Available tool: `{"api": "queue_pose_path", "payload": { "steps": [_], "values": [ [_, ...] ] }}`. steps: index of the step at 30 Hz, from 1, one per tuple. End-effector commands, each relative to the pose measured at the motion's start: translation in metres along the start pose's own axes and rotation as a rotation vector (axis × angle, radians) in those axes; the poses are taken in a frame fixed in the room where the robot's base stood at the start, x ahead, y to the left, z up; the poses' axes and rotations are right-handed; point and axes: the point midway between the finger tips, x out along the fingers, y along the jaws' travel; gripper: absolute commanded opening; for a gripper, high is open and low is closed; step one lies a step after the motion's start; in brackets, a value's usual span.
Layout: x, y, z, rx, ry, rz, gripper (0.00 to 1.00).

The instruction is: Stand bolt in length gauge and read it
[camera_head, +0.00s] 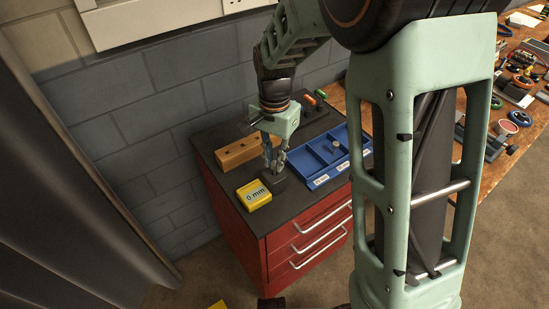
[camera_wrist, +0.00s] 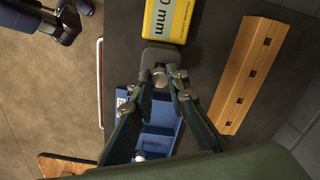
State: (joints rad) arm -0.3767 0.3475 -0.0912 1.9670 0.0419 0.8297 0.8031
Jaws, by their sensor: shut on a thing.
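The length gauge has a yellow readout box (camera_head: 253,195) showing "0 mm" and a dark block (camera_head: 274,181) beside it, both on the cabinet top. The readout also shows at the top of the wrist view (camera_wrist: 172,20). My gripper (camera_head: 273,168) points down just above the dark block. In the wrist view my gripper (camera_wrist: 165,79) is shut on a small silver bolt (camera_wrist: 160,78), whose round end shows between the fingertips. The bolt appears over or at the near edge of the block. I cannot tell whether it touches the gauge.
A blue tray (camera_head: 313,181) with labelled compartments lies right of the gauge, with a silver piece (camera_head: 336,144) in it. A wooden block with square holes (camera_head: 237,152) lies behind the gauge. The red drawer cabinet (camera_head: 290,240) stands beside a cluttered workbench (camera_head: 482,190).

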Motion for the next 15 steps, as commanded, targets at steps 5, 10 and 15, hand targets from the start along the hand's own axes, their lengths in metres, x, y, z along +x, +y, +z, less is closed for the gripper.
{"api": "queue_pose_path", "payload": {
  "steps": [5, 10, 15],
  "values": [
    [-0.0002, -0.0001, -0.0001, 0.0, 0.0, 0.0, 0.0],
    [0.0005, -0.0001, -0.0001, 0.0, 0.0, 0.0, 0.0],
    [0.0039, 0.0, -0.0001, 0.0, 0.0, 0.0, 0.0]
  ]
}}
